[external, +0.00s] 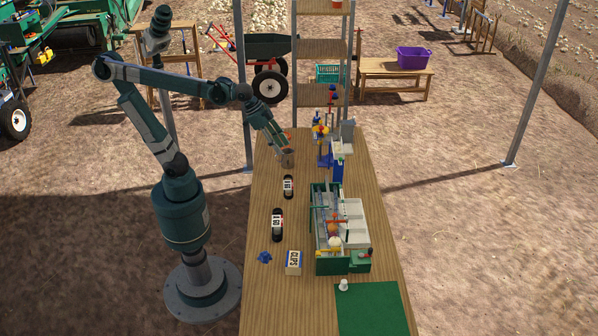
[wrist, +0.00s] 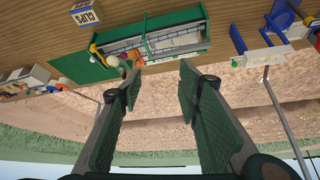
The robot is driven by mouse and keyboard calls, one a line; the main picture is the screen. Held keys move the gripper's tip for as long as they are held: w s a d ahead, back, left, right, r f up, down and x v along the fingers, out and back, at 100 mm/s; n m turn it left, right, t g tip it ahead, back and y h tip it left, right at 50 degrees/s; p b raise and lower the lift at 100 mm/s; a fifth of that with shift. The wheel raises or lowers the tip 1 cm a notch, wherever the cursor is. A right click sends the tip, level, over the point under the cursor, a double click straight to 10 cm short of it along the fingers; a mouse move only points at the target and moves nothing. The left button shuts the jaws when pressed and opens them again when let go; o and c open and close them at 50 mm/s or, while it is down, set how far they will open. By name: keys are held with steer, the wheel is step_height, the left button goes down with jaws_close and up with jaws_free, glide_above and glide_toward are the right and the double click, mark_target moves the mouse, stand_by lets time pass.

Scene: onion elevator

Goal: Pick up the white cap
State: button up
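The white cap (external: 343,285) is a small pale piece at the upper left corner of the green mat (external: 372,312), near the bench's front end. In the wrist view, a small whitish piece (wrist: 93,48) beside the green mat (wrist: 88,68) may be the same cap; it is too small to be sure. My gripper (external: 287,160) is over the far part of the bench, well away from the cap. In the wrist view its two fingers (wrist: 162,78) stand apart with nothing between them.
A green sorting box (external: 318,212) stands mid-bench between my gripper and the mat. A CLIPS box (external: 293,263), a blue piece (external: 265,257) and two black-and-white items (external: 277,225) lie left of it. A blue-and-white device (external: 337,160) stands beyond. The bench's left strip has free room.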

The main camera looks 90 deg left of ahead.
steer(key=w+d+r+m, duration=0.2)
steer(key=w+d, duration=0.7)
steer(key=m+g+h, duration=0.2)
steer(key=m+g, duration=0.2)
steer(key=m, duration=0.3)
glide_above(344, 281)
steer(key=s+a, duration=0.1)
steer(key=a, duration=0.1)
step_height(344, 281, down, 10)
step_height(344, 281, down, 28)
steer(key=shift+s+a+r+n, duration=0.25)
steer(key=shift+n, duration=0.05)
steer(key=shift+x, duration=1.3)
steer(key=shift+w+d+f, duration=0.1)
steer(key=shift+d+b+x, duration=0.2)
steer(key=shift+b+x, duration=0.15)
steer(key=shift+x, duration=2.1)
